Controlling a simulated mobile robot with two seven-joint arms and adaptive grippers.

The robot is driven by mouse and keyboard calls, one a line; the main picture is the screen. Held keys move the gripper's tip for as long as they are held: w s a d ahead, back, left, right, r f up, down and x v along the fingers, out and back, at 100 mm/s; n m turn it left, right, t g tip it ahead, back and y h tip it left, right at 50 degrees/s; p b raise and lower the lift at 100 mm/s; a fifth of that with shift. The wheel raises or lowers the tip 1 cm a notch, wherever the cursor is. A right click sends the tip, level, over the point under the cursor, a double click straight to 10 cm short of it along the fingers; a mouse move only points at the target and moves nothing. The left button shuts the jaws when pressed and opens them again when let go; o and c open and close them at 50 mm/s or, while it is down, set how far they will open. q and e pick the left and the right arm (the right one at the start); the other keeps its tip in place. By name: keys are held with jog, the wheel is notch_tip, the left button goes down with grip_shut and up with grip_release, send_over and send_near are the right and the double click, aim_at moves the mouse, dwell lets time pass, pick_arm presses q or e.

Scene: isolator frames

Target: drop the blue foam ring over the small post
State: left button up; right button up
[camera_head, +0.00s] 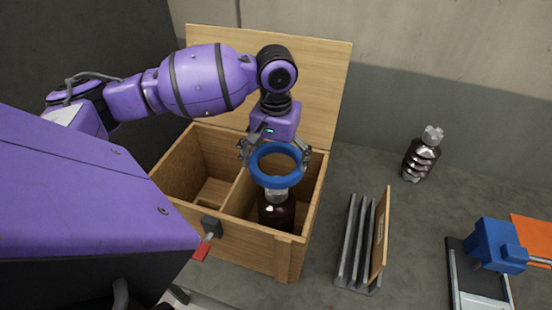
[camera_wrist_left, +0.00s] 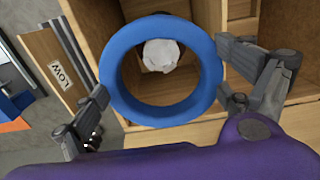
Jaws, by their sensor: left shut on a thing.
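My left gripper (camera_head: 275,158) is shut on the blue foam ring (camera_head: 277,183), with one finger on each side of it. The ring is held in the air over the right compartment of an open wooden box (camera_head: 238,240). A dark bottle with a pale cap (camera_head: 277,211) stands in that compartment. In the left wrist view the ring (camera_wrist_left: 160,116) is whole, and the white cap (camera_wrist_left: 161,55) shows through the upper part of its hole. I cannot make out a separate small post. My right gripper is not in view.
The box's raised lid (camera_head: 315,75) stands behind the arm. Right of the box are a slotted rack with upright plates (camera_head: 352,245), a dark ribbed bottle (camera_head: 421,155), a blue device (camera_head: 495,245) and an orange sheet (camera_head: 535,235). Bare grey counter lies between them.

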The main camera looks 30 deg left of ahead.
pick_arm(q)
jog(key=shift+f, duration=3.05)
jog(key=o, duration=0.6)
notch_tip(320, 180, up, 12)
